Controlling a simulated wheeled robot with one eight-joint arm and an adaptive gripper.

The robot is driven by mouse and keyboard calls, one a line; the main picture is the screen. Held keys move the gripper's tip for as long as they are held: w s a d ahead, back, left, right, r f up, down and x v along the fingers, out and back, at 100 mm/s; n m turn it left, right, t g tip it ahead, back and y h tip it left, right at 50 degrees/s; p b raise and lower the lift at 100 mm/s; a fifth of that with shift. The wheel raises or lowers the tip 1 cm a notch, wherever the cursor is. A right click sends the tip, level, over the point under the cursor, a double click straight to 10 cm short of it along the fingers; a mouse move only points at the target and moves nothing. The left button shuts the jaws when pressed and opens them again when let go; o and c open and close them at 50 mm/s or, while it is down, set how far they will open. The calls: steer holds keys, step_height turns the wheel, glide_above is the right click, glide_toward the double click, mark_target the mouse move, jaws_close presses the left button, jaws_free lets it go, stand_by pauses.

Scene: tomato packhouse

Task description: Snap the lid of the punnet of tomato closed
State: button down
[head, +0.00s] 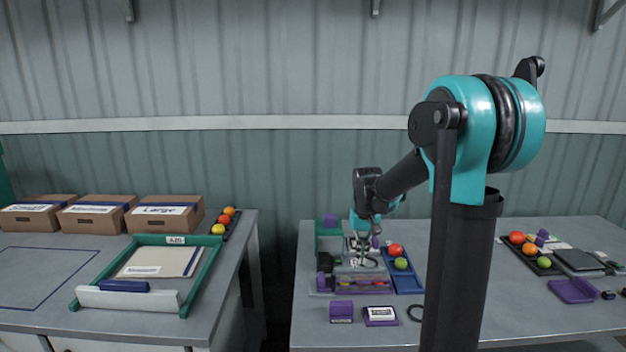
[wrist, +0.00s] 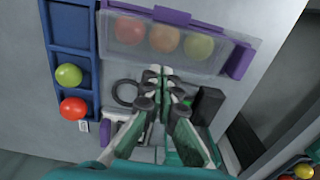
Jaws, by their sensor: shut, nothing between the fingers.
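The clear punnet (wrist: 133,57) shows in the wrist view with a red, an orange and a green tomato in a row inside. It sits in a holder with purple parts (wrist: 240,61). In the head view the punnet is low on the right table, partly hidden by my gripper and clear panels. The lid is see-through, and I cannot tell its exact angle or whether its edge is latched. My gripper (wrist: 159,73) is shut and empty, its fingertips beside the punnet's near edge in the wrist view. It also shows in the head view (head: 363,261), pointing down.
A blue tray (head: 409,286) with a red and a green tomato stands right of the punnet. A black block (wrist: 207,105) and a dark ring (wrist: 125,93) lie close to my fingers.

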steer(key=shift+f, duration=0.95)
stand_by(0.5)
steer(key=shift+r, duration=3.5)
